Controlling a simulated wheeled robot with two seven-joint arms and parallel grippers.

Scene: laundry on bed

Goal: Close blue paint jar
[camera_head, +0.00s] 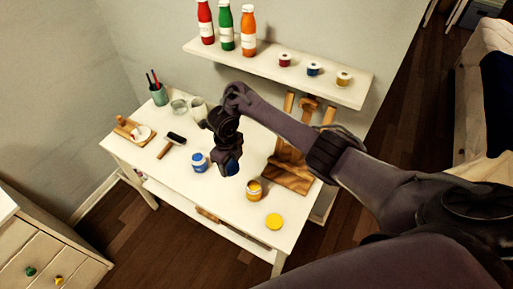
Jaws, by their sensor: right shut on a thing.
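The blue paint jar (199,164) stands upright on the white table, with a pale label on its side. My right gripper (231,170) is just right of the jar and above the table, pointing down. It is shut on a blue lid (233,169), which is mostly hidden by the fingers. The lid and the jar are apart. My left gripper is out of view.
On the white table (232,207), an open yellow jar (254,190), yellow lid (274,221) and wooden easel (290,172) are to the right. A roller (172,145), brush cup (158,95) and glass (179,106) are left. Above is a shelf (262,62) with bottles and small jars.

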